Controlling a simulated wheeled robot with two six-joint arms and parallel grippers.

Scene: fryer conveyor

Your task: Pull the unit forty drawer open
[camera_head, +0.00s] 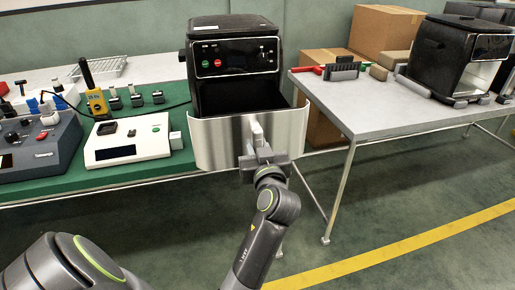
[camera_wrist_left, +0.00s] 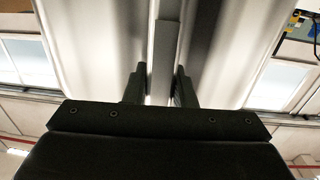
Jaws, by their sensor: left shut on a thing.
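The unit forty drawer (camera_head: 220,142) is a silver-fronted basket in the black fryer (camera_head: 234,50) on the green bench. It stands well forward of the fryer body, and its dark inside shows from above. My left gripper (camera_head: 262,152) is shut on the drawer's upright handle (camera_head: 257,130). In the left wrist view, the two dark fingers (camera_wrist_left: 160,85) lie on either side of the grey handle (camera_wrist_left: 164,55), with the silver front behind. No unit number is readable. My right gripper is not in view.
A white device (camera_head: 127,140) and a grey control box (camera_head: 40,148) stand on the green bench to the left. A grey table (camera_head: 400,113) with a second black fryer (camera_head: 455,55) is close on the right. Open floor lies in front.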

